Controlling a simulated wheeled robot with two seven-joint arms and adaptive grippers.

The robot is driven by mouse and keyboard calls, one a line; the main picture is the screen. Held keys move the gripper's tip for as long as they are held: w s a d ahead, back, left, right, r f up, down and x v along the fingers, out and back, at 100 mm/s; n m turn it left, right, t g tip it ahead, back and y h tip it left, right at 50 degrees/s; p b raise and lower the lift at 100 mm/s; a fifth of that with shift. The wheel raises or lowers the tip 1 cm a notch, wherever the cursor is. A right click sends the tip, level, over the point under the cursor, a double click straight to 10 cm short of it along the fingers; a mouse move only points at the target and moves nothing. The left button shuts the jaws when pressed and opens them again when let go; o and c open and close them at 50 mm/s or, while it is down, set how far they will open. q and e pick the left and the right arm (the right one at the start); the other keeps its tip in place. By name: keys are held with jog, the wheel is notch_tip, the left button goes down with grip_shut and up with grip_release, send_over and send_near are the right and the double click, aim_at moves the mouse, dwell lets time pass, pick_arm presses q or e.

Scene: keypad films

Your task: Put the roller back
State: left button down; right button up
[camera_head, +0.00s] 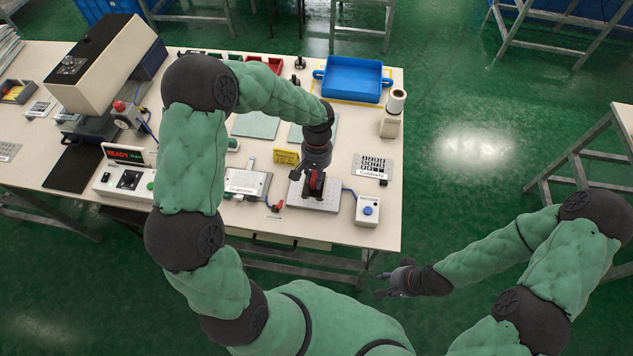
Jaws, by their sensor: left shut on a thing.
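My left gripper (307,184) reaches down over a grey plate (327,202) near the front edge of the bench. It is shut on a small dark red and black thing, which looks like the roller (317,181). The fingers hide part of the roller, and I cannot tell whether it touches the plate. My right gripper (381,284) is empty and apart from the bench, in front of its front right edge, with its fingers spread.
A blue tray (352,75) and a white roll on a stand (397,101) are at the back right. A blue-button box (368,210) stands right of the plate. A keypad panel (373,164) lies behind it. A labelled fixture (247,183) is to the left.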

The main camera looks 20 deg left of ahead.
pick_arm(q)
jog(key=shift+w+f, duration=0.3)
jog(key=shift+f, duration=0.05)
notch_tip(320, 180, down, 3)
jog(key=shift+w+a+f+b, duration=0.1)
jog(key=shift+b, duration=0.3)
jog(key=shift+s+f+b, duration=0.3)
jog(key=shift+f+b, duration=0.2)
jog(key=shift+f, duration=0.15)
jog(key=c, duration=1)
grip_release()
jog(key=shift+w+f, duration=0.1)
